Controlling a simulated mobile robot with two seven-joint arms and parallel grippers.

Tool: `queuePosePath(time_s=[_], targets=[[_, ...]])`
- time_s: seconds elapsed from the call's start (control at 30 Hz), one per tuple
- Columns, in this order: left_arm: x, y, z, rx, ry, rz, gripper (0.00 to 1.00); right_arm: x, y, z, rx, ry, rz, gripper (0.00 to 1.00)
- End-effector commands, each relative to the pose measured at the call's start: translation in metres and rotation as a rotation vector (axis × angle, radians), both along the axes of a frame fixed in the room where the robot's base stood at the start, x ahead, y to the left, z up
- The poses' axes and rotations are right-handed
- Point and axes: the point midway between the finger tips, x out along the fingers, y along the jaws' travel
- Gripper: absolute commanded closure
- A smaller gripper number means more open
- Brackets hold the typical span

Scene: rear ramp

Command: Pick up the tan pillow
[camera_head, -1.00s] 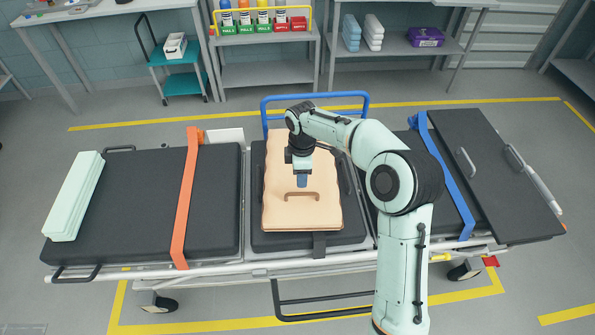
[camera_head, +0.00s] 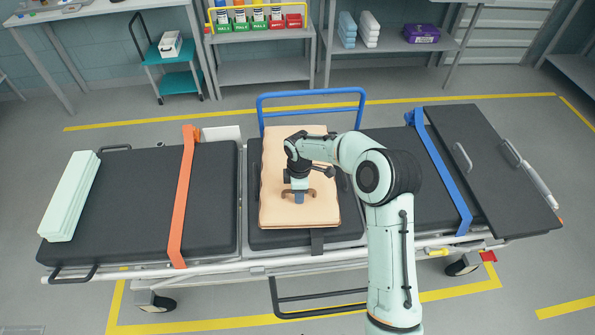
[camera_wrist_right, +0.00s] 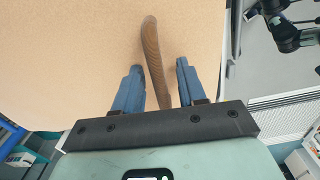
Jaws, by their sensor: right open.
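The tan pillow (camera_head: 323,208) lies flat on the raised middle section of the black stretcher, with a brown handle (camera_head: 314,194) on its top face. My right gripper (camera_head: 299,198) is over the handle and hides its middle. In the right wrist view, the open blue fingers (camera_wrist_right: 157,82) stand on either side of the curved brown handle (camera_wrist_right: 152,50), with gaps visible, against the pillow's plain tan face (camera_wrist_right: 75,50). My left gripper is not in view.
An orange strap (camera_head: 183,200) crosses the stretcher on the left, a blue strap (camera_head: 440,175) on the right. A blue rail (camera_head: 312,93) rises behind the pillow. A pale green folded pad (camera_head: 69,195) lies at the left end. Shelves stand behind.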

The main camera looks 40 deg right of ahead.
Motion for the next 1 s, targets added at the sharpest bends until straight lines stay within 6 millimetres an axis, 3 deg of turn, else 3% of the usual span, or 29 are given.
queuePosePath(time_s=[0.03, 0.07, 0.17, 0.2, 1.0], targets=[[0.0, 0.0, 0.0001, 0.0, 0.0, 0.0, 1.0, 0.0001, -0.0001, 0.0003, 0.0, 0.0, 0.0, 0.59], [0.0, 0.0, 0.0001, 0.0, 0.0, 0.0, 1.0, 0.0001, -0.0001, 0.0004, 0.0, 0.0, 0.0, 0.66], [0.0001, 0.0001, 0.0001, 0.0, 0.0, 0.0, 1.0, 0.0001, 0.0, 0.0005, 0.0, 0.0, 0.0, 0.98], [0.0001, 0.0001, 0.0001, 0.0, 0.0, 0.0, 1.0, 0.0001, 0.0, 0.0006, 0.0, 0.0, 0.0, 1.0], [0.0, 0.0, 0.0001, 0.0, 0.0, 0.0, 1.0, 0.0006, 0.0001, 0.0013, 0.0, -0.002, 0.0, 1.0]])
